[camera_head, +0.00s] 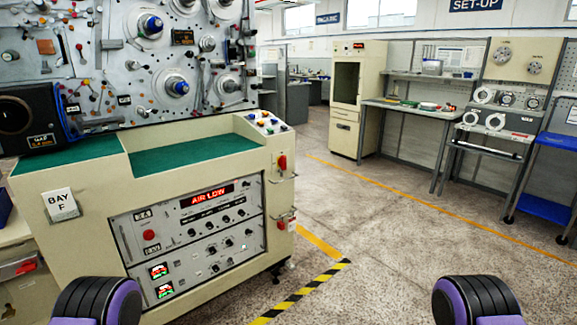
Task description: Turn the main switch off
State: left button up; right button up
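The winding machine's cream cabinet (85,178) stands on the left. On its right end face is a red switch handle (282,162) on a pale plate. Lower on the same face is a second red part (282,225), also on a pale box. Neither label can be read, so I cannot tell which is the main switch or its position. The front panel display (207,196) is lit red and reads "AIR LOW". Only dark, purple-edged parts of my two arms show at the bottom edge. Both grippers are out of view, away from the switches.
Open floor (390,250) lies right of the cabinet. A yellow-black floor strip (300,293) runs near its right corner. A cream cabinet with a glass door (347,75), workbenches and a blue-shelved cart (547,207) stand farther right.

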aim_at(282, 161)
jog(key=z, duration=0.6)
jog(key=i, duration=0.7)
jog(key=z, duration=0.7)
jog(key=i, duration=0.85)
jog(key=u, duration=0.8)
jog(key=i, duration=0.75)
jog(key=u, duration=0.65)
